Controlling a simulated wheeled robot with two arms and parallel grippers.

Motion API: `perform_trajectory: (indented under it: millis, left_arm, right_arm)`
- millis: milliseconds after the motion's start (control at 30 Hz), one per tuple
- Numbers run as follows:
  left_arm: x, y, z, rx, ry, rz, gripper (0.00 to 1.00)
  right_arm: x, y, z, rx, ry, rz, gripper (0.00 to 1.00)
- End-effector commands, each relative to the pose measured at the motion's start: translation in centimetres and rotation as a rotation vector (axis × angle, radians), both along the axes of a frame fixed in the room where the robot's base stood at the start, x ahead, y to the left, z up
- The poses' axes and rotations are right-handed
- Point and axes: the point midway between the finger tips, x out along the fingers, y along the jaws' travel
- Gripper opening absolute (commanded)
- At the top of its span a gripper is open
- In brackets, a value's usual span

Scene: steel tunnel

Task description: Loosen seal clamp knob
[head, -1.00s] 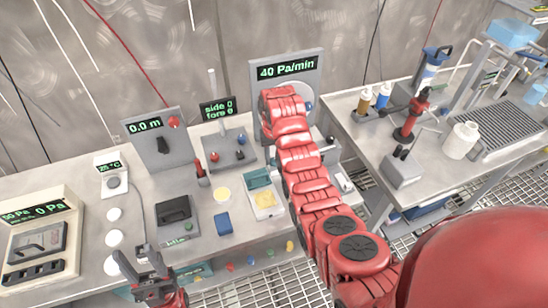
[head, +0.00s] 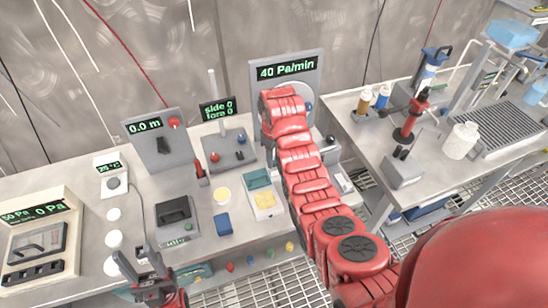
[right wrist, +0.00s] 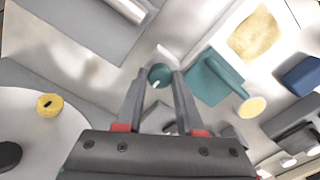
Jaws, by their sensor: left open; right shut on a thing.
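A small round dark-teal knob (right wrist: 160,75) with a pale mark sits between my right fingertips in the right wrist view. My right gripper (right wrist: 160,80) is shut on it. In the head view my right arm reaches up to the grey panel (head: 304,70) whose display reads "40 Pa/min". The arm hides the right gripper and the knob there. Part of a round pale plate (head: 306,103) shows beside the arm on that panel. My left gripper (head: 140,265) is open and empty, low at the front edge of the left bench.
A teal block (right wrist: 215,78) is close right of the fingers. The bench (head: 195,265) also holds a "0.0 m" panel (head: 155,140). A red-handled tool (head: 410,115) stands on the right bench.

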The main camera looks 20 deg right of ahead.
Motion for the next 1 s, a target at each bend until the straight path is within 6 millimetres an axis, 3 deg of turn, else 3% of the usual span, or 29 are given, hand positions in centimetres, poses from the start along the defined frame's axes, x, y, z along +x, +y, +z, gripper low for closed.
perform_trajectory:
  millis: [600, 633, 700, 767, 1000]
  left_arm:
    - [0.00, 0.00, -0.01, 0.000, 0.000, 0.000, 0.50]
    - [-0.01, 0.00, -0.01, 0.000, 0.000, 0.000, 0.50]
    - [0.00, 0.00, -0.01, 0.000, 0.000, 0.000, 0.50]
    - [0.00, 0.00, -0.01, 0.000, 0.000, 0.000, 0.50]
    - [0.00, 0.00, 0.00, 0.000, 0.000, 0.000, 0.50]
  right_arm:
    - [-0.01, 0.01, -0.03, 0.000, 0.000, 0.038, 0.00]
    - [-0.01, 0.01, -0.03, 0.000, 0.000, 0.038, 0.42]
    - [-0.01, 0.01, -0.03, 0.000, 0.000, 0.038, 0.55]
    - [0.00, 0.01, -0.02, 0.000, 0.000, 0.038, 0.65]
    - [-0.01, 0.01, -0.01, 0.000, 0.000, 0.038, 0.67]
